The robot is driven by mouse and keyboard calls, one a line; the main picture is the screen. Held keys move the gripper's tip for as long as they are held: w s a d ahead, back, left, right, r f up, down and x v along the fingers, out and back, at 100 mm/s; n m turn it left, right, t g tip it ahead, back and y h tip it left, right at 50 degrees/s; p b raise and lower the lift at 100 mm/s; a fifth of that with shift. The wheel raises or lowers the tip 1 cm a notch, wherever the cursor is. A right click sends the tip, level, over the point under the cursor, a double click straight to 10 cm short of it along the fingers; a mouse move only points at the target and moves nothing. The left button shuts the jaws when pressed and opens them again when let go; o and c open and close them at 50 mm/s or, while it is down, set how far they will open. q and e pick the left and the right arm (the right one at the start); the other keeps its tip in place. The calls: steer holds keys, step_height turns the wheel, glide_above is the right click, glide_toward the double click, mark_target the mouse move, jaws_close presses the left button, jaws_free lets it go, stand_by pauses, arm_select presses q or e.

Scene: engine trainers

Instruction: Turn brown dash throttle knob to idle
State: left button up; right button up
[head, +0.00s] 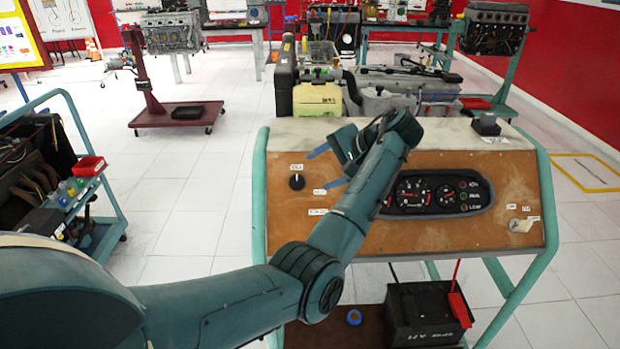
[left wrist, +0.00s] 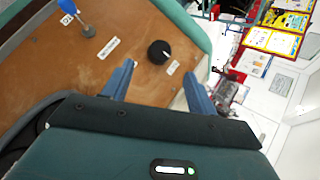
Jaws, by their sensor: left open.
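The throttle knob (head: 297,182) is a round black knob on the left part of the brown dash panel (head: 440,236), with small white labels above and to its right. It also shows in the left wrist view (left wrist: 157,51), where a short white pointer mark is visible on it; the label text is too small to read there. My left gripper (head: 325,169) is open, with its blue fingers just right of the knob in the head view. In the left wrist view its fingers (left wrist: 159,72) spread on either side below the knob, apparently not touching it. My right gripper is not in view.
A gauge cluster (head: 437,192) sits on the panel's right half, partly behind my left arm. A blue-tipped lever (left wrist: 70,8) stands out from the panel. A black battery (head: 425,312) is below. A cart with a red tray (head: 89,166) stands at left.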

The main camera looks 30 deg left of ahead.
arm_select(q)
steer(key=v, duration=0.6)
stand_by(0.4)
